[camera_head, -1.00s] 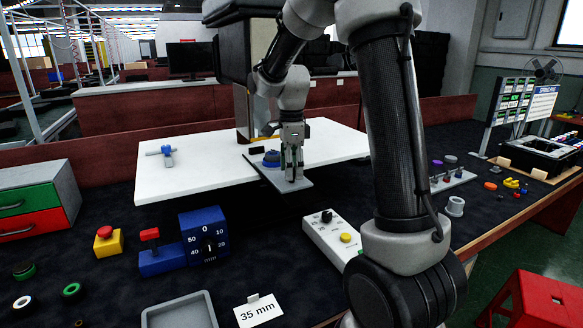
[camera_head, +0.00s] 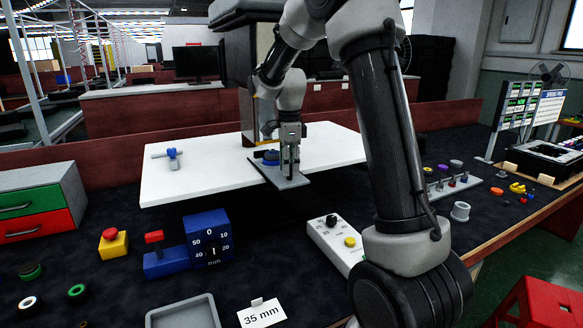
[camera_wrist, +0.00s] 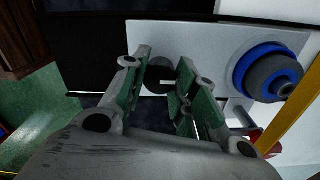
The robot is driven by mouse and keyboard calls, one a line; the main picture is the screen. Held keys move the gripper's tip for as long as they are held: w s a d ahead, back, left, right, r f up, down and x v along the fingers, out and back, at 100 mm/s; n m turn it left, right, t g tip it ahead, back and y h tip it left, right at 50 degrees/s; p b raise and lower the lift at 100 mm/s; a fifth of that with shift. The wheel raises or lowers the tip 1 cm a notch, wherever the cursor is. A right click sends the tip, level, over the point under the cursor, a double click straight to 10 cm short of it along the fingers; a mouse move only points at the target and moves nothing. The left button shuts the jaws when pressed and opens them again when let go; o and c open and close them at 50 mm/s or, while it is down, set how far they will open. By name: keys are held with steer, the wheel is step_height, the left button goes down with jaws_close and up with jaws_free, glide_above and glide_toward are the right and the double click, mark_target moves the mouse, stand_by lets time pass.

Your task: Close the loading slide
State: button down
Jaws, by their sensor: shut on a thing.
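The loading slide is a light grey plate (camera_head: 296,182) that sticks out past the front edge of the white worktop (camera_head: 200,184). A round blue and dark grey part (camera_head: 268,157) sits on its rear portion; in the wrist view the blue-ringed part (camera_wrist: 268,72) is at the right. My gripper (camera_head: 290,173) points down over the slide's front end. In the wrist view its fingers (camera_wrist: 163,95) are around a dark round knob (camera_wrist: 160,74) on the plate, shut on it. The fingers partly hide the knob.
A dark upright housing (camera_head: 254,115) stands behind the slide. A blue dial box (camera_head: 208,238), a yellow button box (camera_head: 113,244) and a white control box (camera_head: 336,243) stand on the dark bench in front. A blue-handled valve (camera_head: 172,156) lies on the worktop's left.

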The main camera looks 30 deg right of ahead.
steer(key=c, duration=1.1)
jaws_free()
step_height(320, 180, up, 12)
